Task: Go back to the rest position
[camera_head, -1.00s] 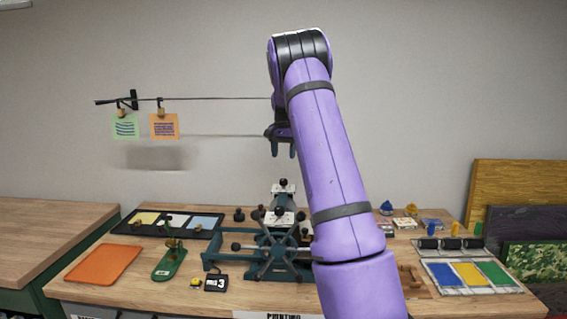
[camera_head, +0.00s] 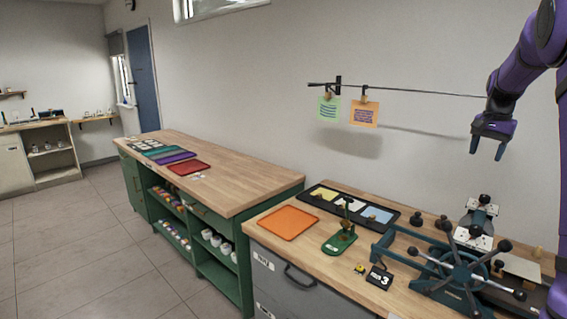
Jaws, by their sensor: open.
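My gripper (camera_head: 488,150) is at the upper right of the head view, at the end of my purple arm. Its fingers point down and are apart, with nothing between them. It hangs in the air near the wall, above the press with a spoked wheel (camera_head: 462,262) on the workbench. It is apart from everything on the bench. A thin line (camera_head: 420,90) on the wall runs behind it, with a green card (camera_head: 328,110) and an orange card (camera_head: 363,113) clipped on to the left of the gripper.
The workbench holds an orange tray (camera_head: 288,222), a black tray with coloured pads (camera_head: 350,206), a green stand (camera_head: 340,242) and a small black sign (camera_head: 380,278). A green cabinet with a wooden top (camera_head: 235,185) stands to the left. Open tiled floor (camera_head: 95,235) lies further left.

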